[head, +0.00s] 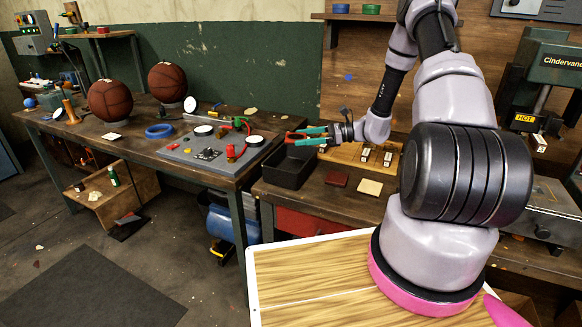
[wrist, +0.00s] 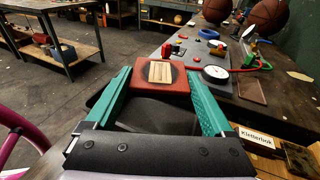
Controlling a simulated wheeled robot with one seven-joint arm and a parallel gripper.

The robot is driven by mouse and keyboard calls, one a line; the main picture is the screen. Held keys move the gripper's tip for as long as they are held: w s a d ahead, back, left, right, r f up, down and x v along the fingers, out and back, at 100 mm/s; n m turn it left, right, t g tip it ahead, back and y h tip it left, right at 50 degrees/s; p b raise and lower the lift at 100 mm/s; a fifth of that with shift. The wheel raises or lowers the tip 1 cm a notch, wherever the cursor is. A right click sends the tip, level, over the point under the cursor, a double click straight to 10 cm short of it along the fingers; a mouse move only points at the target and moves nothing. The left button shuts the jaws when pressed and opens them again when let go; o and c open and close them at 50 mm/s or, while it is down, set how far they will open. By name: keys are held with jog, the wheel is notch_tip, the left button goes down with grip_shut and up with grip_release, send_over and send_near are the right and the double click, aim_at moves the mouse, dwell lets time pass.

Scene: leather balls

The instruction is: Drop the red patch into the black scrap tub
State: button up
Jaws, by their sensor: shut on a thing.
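My gripper (head: 302,136) has teal fingers, and the wrist view shows it shut on the red patch (wrist: 143,87). The patch is a flat red square with a pale striped piece at its middle, held level between the fingertips. In the head view a red bit of it (head: 294,137) shows at the fingertips. The black scrap tub (head: 288,173) is an open box on the bench below the gripper. In the wrist view its dark inside (wrist: 155,112) shows under the patch. The patch is apart from the tub floor; the fingers hide part of its sides.
A dark red square (head: 337,179) and a tan square (head: 370,187) lie on the bench right of the tub. A wooden tray (head: 350,154) stands behind them. A grey panel (head: 212,148) with knobs and gauges lies left of the tub. Two brown balls (head: 110,101) stand farther left.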

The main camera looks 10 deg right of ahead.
jog(key=o, duration=1.1)
jog(key=shift+d, duration=0.1)
jog(key=v, duration=1)
jog(key=shift+d, duration=0.35)
jog(key=shift+r, duration=0.1)
